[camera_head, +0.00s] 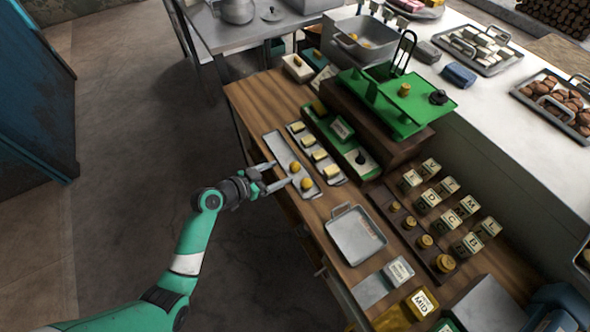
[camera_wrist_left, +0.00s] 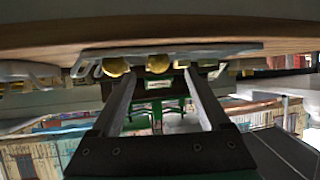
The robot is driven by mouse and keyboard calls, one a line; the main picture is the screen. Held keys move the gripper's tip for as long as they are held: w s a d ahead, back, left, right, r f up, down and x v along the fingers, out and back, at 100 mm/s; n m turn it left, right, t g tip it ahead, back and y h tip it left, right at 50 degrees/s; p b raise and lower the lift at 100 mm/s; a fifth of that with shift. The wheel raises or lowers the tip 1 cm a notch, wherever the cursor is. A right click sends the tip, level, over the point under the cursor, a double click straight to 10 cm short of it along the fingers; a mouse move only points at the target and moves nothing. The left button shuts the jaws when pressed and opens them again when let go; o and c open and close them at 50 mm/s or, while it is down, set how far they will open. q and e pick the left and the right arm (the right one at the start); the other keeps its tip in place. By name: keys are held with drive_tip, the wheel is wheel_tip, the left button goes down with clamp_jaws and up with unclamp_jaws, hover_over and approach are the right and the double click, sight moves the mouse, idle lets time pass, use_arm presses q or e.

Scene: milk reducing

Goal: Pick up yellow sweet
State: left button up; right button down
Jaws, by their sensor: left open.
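Two round yellow sweets lie on a narrow grey tray (camera_head: 275,146) near the wooden table's left edge. In the head view one yellow sweet (camera_head: 295,167) is farther back and the other yellow sweet (camera_head: 306,184) is nearer the front. My left gripper (camera_head: 281,173) is open and empty, its fingertips at the tray's left side, close to the sweets. In the left wrist view, which looks upside down, one yellow sweet (camera_wrist_left: 157,63) shows between the fingers, beyond their tips. Another yellow sweet (camera_wrist_left: 116,67) shows left of the left finger. My right gripper is not in view.
A second tray with pale yellow blocks (camera_head: 319,155) lies just right of the sweets. Beyond it stands a green balance scale (camera_head: 398,103). A square metal pan (camera_head: 355,235) and brass weights (camera_head: 425,241) are nearer the front. The floor left of the table is clear.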

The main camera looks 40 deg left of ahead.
sight(291, 169)
use_arm(q)
drive_tip(key=b+x, duration=0.1)
drive_tip(key=x, duration=0.3)
drive_tip(key=shift+w+d+f, duration=0.15)
drive_tip(key=shift+w+f, duration=0.05)
drive_tip(key=shift+f, duration=0.1)
drive_tip(key=shift+w, duration=0.35)
clamp_jaws()
